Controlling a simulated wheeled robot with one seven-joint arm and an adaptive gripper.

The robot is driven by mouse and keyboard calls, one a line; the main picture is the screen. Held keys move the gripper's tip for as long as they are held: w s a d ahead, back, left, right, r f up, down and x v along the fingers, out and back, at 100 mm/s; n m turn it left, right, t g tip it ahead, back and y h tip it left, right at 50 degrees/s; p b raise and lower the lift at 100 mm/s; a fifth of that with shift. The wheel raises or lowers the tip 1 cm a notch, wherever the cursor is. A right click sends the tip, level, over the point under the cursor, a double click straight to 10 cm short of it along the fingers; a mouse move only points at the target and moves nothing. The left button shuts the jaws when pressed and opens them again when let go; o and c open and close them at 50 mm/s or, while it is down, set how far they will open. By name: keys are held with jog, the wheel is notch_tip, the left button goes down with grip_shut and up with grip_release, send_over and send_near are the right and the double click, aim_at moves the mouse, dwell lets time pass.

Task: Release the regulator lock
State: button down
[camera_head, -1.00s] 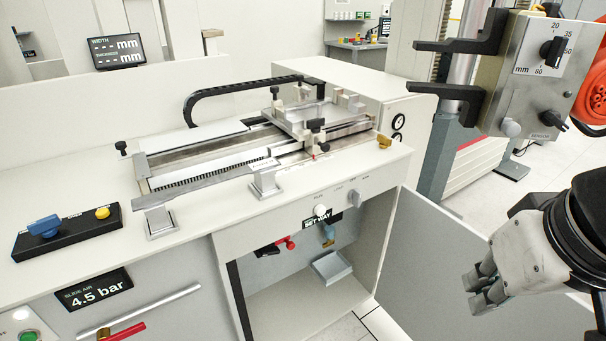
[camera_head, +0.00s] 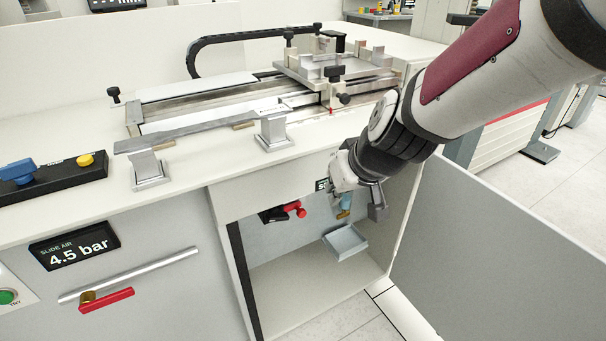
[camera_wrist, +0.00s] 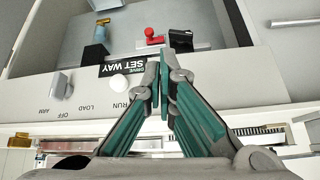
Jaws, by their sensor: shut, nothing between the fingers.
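Inside the open cabinet hangs a small unit with a blue upper part and brass lower end (camera_head: 345,204), which I take for the regulator. It also shows at the top left of the wrist view (camera_wrist: 103,18). I cannot make out a lock on it. A red-handled fitting (camera_head: 295,209) is to its left, and shows in the wrist view too (camera_wrist: 152,37). In the head view my wrist covers part of the panel at the cabinet opening.
A grey tray (camera_head: 346,242) sits low in the cabinet. The open door (camera_head: 490,255) stands at the right. The bench top above carries a slide fixture (camera_head: 330,72) and two metal posts (camera_head: 273,130).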

jog(key=w+a+f+n+t+h+b, duration=0.2)
jog(key=w+a+f+n+t+b, duration=0.1)
jog(key=f, duration=0.6)
jog(key=w+a+f+n+t+h+b, duration=0.1)
jog(key=w+a+f+n+t+b, duration=0.3)
jog(key=f, duration=0.6)
jog(key=w+a+f+n+t+h+b, duration=0.2)
jog(key=a+f+b, duration=0.4)
jog(key=f, duration=0.3)
jog(key=shift+w+a+f+n+t+h+b, duration=0.35)
jog(key=shift+w+n+t+b, duration=0.4)
jog(key=shift+w, duration=0.3)
jog(key=w+b, duration=0.1)
jog(key=w, duration=0.2)
jog(key=w+b, duration=0.1)
jog(key=w, duration=0.2)
jog(key=w+d+f+b, duration=0.1)
jog(key=w, duration=0.3)
jog(key=shift+d+f, duration=0.1)
